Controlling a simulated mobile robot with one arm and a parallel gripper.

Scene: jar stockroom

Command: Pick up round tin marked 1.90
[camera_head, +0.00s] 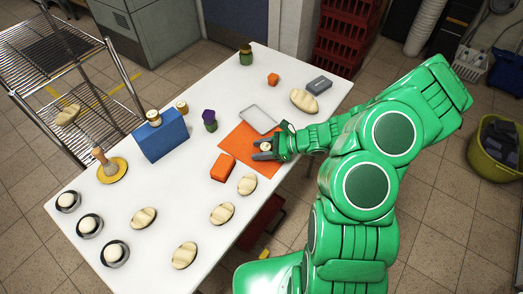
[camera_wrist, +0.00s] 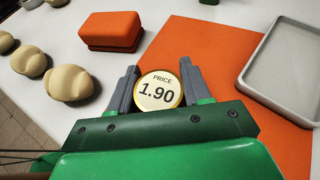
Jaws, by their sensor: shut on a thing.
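The round tin (camera_wrist: 158,92) has a cream top reading "PRICE 1.90" and a gold rim. It sits between the two grey fingers of my gripper (camera_wrist: 155,88) in the wrist view. My gripper is shut on it, with a finger on each side. In the head view my gripper (camera_head: 265,151) is over the orange mat (camera_head: 239,141), and the tin is small and partly hidden there. I cannot tell whether the tin touches the mat or is slightly above it.
A grey tray (camera_head: 259,119) lies at the mat's far edge. An orange box (camera_head: 223,168) is near the mat's left corner. Bread rolls (camera_head: 222,214) lie along the near side. A blue block (camera_head: 160,137) stands at left. Bare white table lies between the blue block and the rolls.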

